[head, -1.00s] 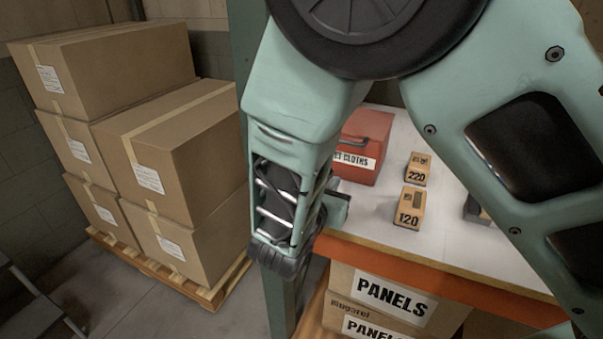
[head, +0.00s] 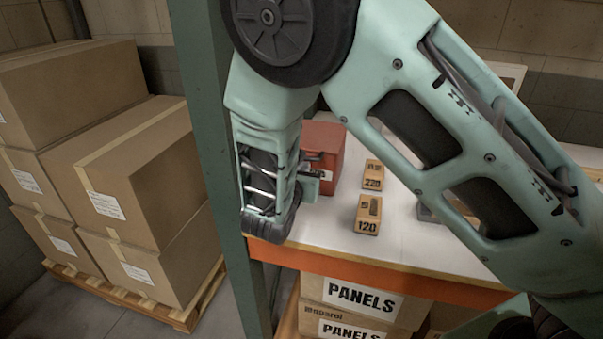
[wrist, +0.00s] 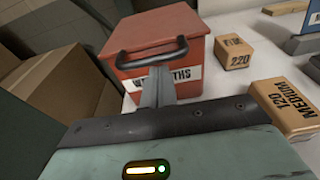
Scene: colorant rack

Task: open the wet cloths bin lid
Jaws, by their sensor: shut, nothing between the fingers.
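The red wet cloths bin (wrist: 160,38) stands on the white shelf top, with its lid down. A dark bar handle (wrist: 152,53) runs along the lid's front edge, and a white label shows on the front below it. My gripper (wrist: 158,72) is shut and empty. Its grey fingers point at the bin's front, just below the handle, and cover part of the label. I cannot tell whether they touch. In the head view the bin (head: 324,140) is partly hidden behind my arm, which also covers most of the handle and label.
Two sanding blocks marked 220 (head: 373,175) and 120 (head: 367,215) lie right of the bin. A green shelf post (head: 215,130) stands close left of my wrist. Stacked cartons (head: 135,170) are farther left. Boxes marked PANELS (head: 345,300) sit under the orange shelf edge.

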